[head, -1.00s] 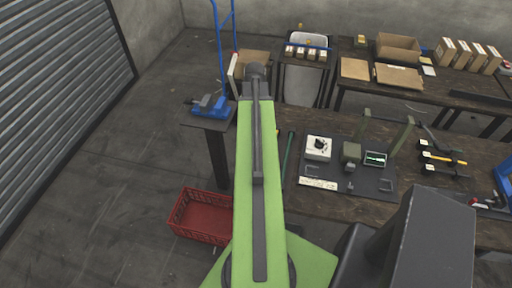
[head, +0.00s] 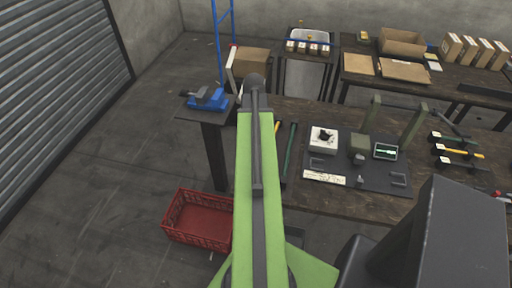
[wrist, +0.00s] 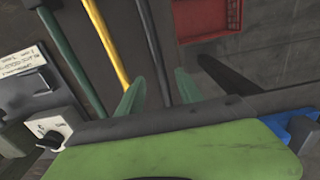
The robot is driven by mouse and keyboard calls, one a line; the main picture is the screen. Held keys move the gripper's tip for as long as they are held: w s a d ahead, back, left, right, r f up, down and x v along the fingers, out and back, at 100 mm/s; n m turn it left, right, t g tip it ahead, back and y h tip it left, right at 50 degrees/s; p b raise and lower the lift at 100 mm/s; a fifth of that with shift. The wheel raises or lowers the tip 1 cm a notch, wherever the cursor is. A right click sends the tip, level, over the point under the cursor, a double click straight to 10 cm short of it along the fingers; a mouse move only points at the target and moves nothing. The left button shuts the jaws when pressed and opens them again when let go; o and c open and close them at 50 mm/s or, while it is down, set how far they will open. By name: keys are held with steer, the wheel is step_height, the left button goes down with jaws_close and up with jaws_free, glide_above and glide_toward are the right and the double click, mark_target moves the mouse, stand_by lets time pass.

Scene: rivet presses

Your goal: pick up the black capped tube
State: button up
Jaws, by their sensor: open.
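In the wrist view a long dark tube (wrist: 154,45), which looks like the black capped tube, lies beside a yellow tube (wrist: 104,42) and a dark green tube (wrist: 72,62). Its caps cannot be made out, and its lower end goes out of sight behind my wrist parts. My gripper (wrist: 158,88) is open, with one green finger on each side of the dark tube's line; the gap in height cannot be told. In the head view my arm covers my gripper and the dark tube. The green tube (head: 289,150) and a bit of the yellow tube (head: 277,126) show right of my arm.
A dark press board (head: 340,179) with a white dial box (head: 323,139) lies right of the tubes. A red crate (head: 199,218) sits on the floor. Bare floor lies at far left.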

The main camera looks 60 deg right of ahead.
steer(key=f+b, duration=0.5)
steer(key=shift+d+f, duration=0.2)
steer(key=shift+d, duration=0.15)
steer(key=shift+r, duration=0.2)
jaws_close()
